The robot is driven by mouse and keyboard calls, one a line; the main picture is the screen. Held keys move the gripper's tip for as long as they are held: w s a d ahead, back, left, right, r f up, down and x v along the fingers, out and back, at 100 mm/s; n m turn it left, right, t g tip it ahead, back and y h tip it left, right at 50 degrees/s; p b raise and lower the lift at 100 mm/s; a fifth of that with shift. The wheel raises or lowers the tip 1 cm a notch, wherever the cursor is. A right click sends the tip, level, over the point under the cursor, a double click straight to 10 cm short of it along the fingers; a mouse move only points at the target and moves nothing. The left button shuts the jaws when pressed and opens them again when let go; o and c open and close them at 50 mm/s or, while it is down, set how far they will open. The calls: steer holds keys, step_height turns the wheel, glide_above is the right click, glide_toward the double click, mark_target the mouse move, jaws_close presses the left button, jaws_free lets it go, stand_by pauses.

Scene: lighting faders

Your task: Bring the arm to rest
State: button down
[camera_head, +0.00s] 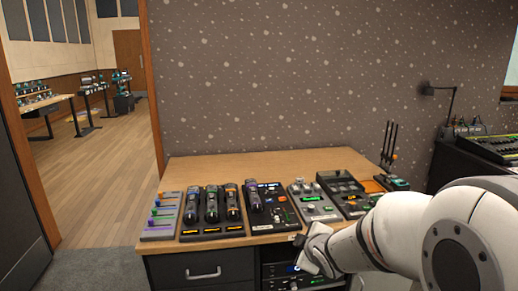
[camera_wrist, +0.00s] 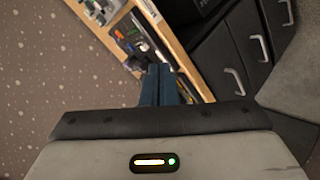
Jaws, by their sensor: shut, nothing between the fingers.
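My arm (camera_head: 385,240) is white and reaches in from the lower right of the head view, in front of the desk. Its outer end is by the desk's front edge, near the rack units below the top. In the wrist view my gripper (camera_wrist: 158,72) shows as two dark blue fingers side by side, closed together with nothing between them. The wooden desk (camera_head: 262,164) lies beyond the fingers and shows tilted in the wrist view. I cannot tell the exact gap between the gripper and the desk edge.
A fader panel (camera_head: 161,216) and several control units stand along the desk front. A drawer (camera_head: 203,273) is below. A mixing console (camera_head: 490,148) and desk lamp (camera_head: 450,100) are at the right. Open floor (camera_head: 95,160) shows through the doorway at the left.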

steer(key=s+d+r+m+g+h+p, duration=0.1)
steer(key=s+r+m+g+p, duration=0.3)
steer(key=s, duration=0.8)
steer(key=s+d+r+m+g+p, duration=0.2)
steer(key=s+r+m+g+p, duration=0.2)
steer(key=s+r+m+p, duration=0.4)
steer(key=s+r+m, duration=0.1)
steer(key=s+r, duration=0.2)
steer(key=s, duration=0.1)
steer(key=shift+s+d+r+m+h, duration=0.15)
steer(key=shift+s+r+m+h, duration=0.05)
steer(key=shift+m+h, duration=0.2)
steer(key=shift+w, duration=0.1)
